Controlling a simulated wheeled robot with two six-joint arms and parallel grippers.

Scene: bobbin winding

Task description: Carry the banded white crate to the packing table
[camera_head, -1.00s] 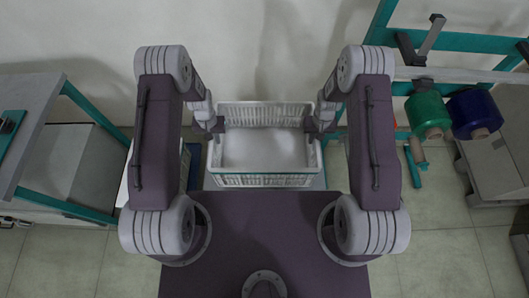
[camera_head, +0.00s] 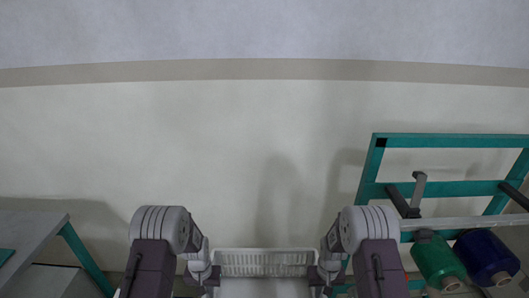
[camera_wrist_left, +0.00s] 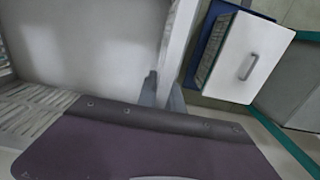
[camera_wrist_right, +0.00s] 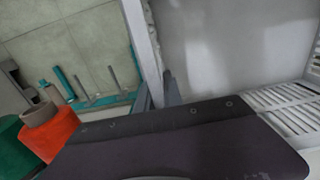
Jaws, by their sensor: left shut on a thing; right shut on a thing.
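The white crate (camera_head: 263,263) shows at the bottom middle of the head view, with slatted walls; its lower part is cut off by the picture edge. My left gripper (camera_head: 212,278) is shut on its left side wall, and my right gripper (camera_head: 316,277) is shut on its right side wall. In the left wrist view the left fingers (camera_wrist_left: 152,88) clasp the rim beside the crate's pale, empty-looking floor (camera_wrist_left: 90,45). In the right wrist view the right fingers (camera_wrist_right: 168,88) clasp the opposite rim. No band shows clearly now. I cannot make out the packing table.
A grey table with teal legs (camera_head: 35,235) stands at the left. A teal frame (camera_head: 440,188) with green (camera_head: 440,262) and blue (camera_head: 487,256) thread cones stands at the right. An orange cone (camera_wrist_right: 52,130) is near the right gripper. A white drawer unit (camera_wrist_left: 248,58) is beside the left one.

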